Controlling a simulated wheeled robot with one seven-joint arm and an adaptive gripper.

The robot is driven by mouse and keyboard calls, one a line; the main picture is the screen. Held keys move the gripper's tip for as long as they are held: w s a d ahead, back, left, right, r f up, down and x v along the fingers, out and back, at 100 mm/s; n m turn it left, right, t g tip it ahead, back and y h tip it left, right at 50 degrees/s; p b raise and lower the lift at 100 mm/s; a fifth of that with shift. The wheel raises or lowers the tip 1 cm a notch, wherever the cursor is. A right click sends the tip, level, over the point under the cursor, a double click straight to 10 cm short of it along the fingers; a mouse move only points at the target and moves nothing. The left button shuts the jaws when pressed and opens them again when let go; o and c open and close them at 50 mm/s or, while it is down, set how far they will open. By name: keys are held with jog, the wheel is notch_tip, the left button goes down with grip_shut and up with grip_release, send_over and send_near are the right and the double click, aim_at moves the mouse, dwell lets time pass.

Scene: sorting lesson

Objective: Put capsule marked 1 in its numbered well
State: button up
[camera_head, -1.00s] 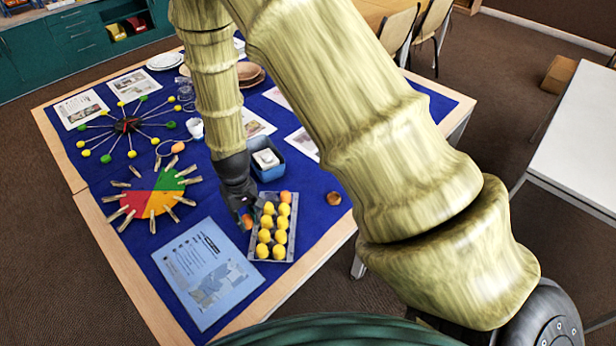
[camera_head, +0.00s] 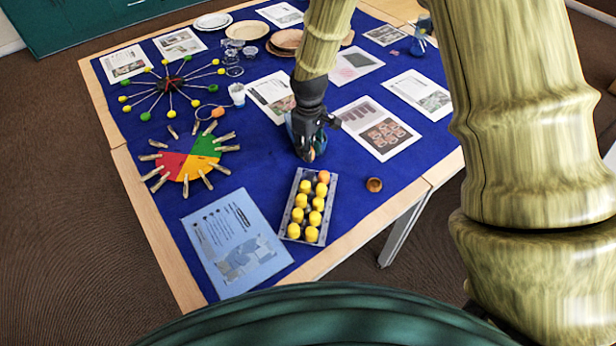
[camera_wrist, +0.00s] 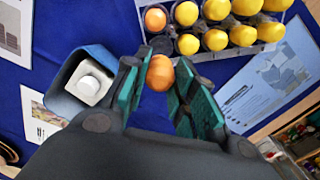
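My gripper (camera_wrist: 162,68) is shut on an orange capsule (camera_wrist: 160,73), which sits between its green-padded fingertips. In the head view my gripper (camera_head: 310,150) is beyond the far end of the grey tray (camera_head: 284,234), with the orange capsule (camera_head: 310,155) at its tip. The tray, also in the wrist view (camera_wrist: 205,55), holds several yellow capsules (camera_wrist: 243,36) and another orange capsule (camera_wrist: 155,20) at a far corner. Beside that orange one, a dark well (camera_wrist: 161,43) looks empty. I cannot read any numbers on the capsules or wells.
A blue container (camera_wrist: 66,98) with a white piece (camera_wrist: 87,86) stands close to my gripper. A blue printed sheet (camera_head: 233,245) lies left of the tray. A small brown bowl (camera_head: 374,185) is to its right. A coloured disc with clothespins (camera_head: 188,160) lies further left.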

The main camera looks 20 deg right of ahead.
jog(key=shift+f+p, duration=1.15)
jog(key=shift+f, duration=3.55)
jog(key=shift+f, duration=0.15)
jog(key=shift+o, duration=1.4)
jog(key=shift+r, duration=0.2)
jog(key=shift+r+b, duration=1.6)
jog(key=shift+r, duration=4.35)
